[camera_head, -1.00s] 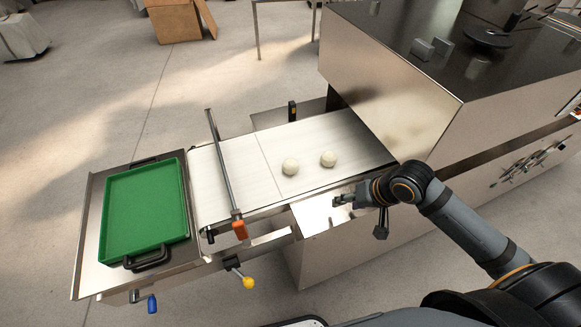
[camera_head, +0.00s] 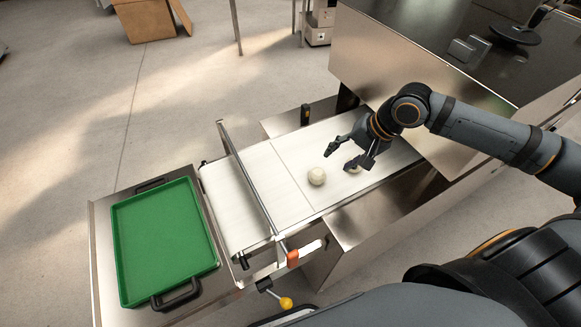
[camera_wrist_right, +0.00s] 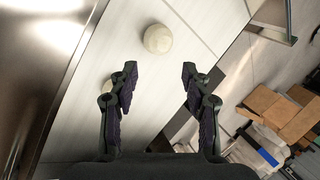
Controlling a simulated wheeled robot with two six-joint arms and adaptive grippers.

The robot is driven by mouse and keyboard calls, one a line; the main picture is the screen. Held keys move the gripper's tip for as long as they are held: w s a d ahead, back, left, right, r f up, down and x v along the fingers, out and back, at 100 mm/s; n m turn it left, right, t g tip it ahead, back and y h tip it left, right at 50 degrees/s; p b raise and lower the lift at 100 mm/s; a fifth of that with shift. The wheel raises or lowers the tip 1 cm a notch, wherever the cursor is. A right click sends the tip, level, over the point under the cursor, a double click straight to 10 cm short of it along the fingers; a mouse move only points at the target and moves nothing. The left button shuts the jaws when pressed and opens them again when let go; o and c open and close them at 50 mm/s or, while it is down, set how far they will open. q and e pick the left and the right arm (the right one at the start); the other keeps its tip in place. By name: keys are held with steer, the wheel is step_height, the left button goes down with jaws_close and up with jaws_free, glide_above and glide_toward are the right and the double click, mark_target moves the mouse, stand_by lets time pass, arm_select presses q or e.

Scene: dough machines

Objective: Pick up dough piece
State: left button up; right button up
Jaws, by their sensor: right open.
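Two pale round dough pieces lie on the white conveyor belt (camera_head: 290,160). The left dough piece (camera_head: 317,176) is in full view in the head view and also shows in the right wrist view (camera_wrist_right: 158,38). The other dough piece (camera_head: 353,168) is partly hidden by my right gripper in the head view; in the right wrist view a part of it shows beside the left finger (camera_wrist_right: 108,87). My right gripper (camera_head: 347,158) is open and empty above the belt, with its fingers spread near the dough pieces. My left gripper is not in view.
A green tray (camera_head: 118,262) with black handles stands on the metal shelf at the belt's left end. A metal bar (camera_head: 250,180) crosses over the belt. The machine housing (camera_head: 385,60) rises at the belt's right end. Cardboard boxes (camera_head: 150,20) stand on the floor behind.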

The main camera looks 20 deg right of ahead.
mark_target(323, 172)
steer(key=b+x, duration=0.3)
steer(key=x, duration=0.2)
steer(key=shift+d+f, duration=0.1)
steer(key=shift+d, duration=0.05)
steer(key=shift+f, duration=0.2)
steer(key=shift+x, duration=2.45)
arm_select(q)
steer(key=f, duration=0.1)
steer(key=s+d+f, duration=0.1)
steer(key=f, duration=0.1)
steer(key=shift+s+d+f, duration=0.1)
steer(key=shift+s, duration=0.05)
arm_select(e)
steer(key=shift+s, duration=0.1)
steer(key=c, duration=0.8)
